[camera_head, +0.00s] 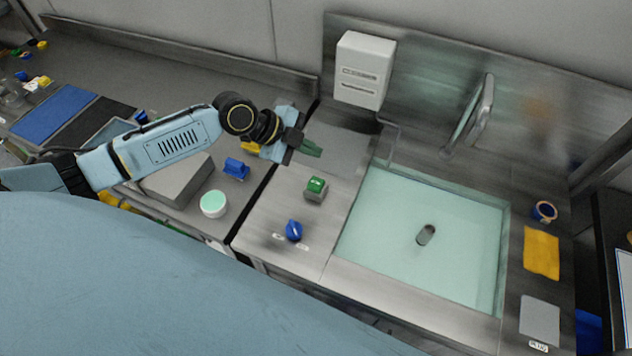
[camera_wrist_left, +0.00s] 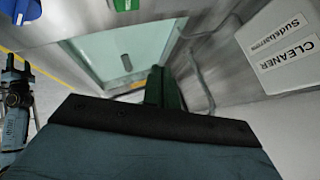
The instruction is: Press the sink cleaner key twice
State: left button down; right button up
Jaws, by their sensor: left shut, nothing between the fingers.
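A green key (camera_head: 316,186) on a small grey block stands on the metal counter left of the sink basin (camera_head: 424,230). A white box (camera_head: 363,70) hangs on the back wall; in the left wrist view its label reads CLEANER (camera_wrist_left: 287,58). My left gripper (camera_head: 314,150) is shut and empty, above the counter behind the green key and in front of the white box, apart from both. Its dark green fingers (camera_wrist_left: 165,88) show together in the left wrist view. A green and white patch (camera_wrist_left: 125,5) at the top edge there may be the key.
A blue knob (camera_head: 294,230) sits in front of the green key. A faucet (camera_head: 474,112) rises behind the basin. A yellow cloth (camera_head: 541,252) and a blue tape roll (camera_head: 544,211) lie right of it. A white round container (camera_head: 213,204) and a blue item (camera_head: 236,168) stand on the left counter.

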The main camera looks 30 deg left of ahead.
pick_arm(q)
jog(key=shift+f, duration=0.1)
dwell(0.3)
jog(key=b, duration=0.6)
send_over(319, 182)
jog(key=s+a, duration=0.1)
jog(key=a, duration=0.1)
jog(key=f, duration=0.7)
jog(key=shift+d+f, duration=0.2)
jog(key=shift+f, duration=0.1)
jog(key=shift+f+b, duration=0.45)
jog(key=shift+f, duration=0.1)
dwell(0.5)
jog(key=shift+f+b, duration=0.4)
jog(key=shift+b, duration=0.05)
jog(key=shift+f+b, duration=0.8)
jog(key=shift+f, duration=0.05)
dwell(0.7)
jog(key=shift+r, duration=0.1)
jog(key=shift+r+p, duration=0.95)
jog(key=shift+r, duration=0.2)
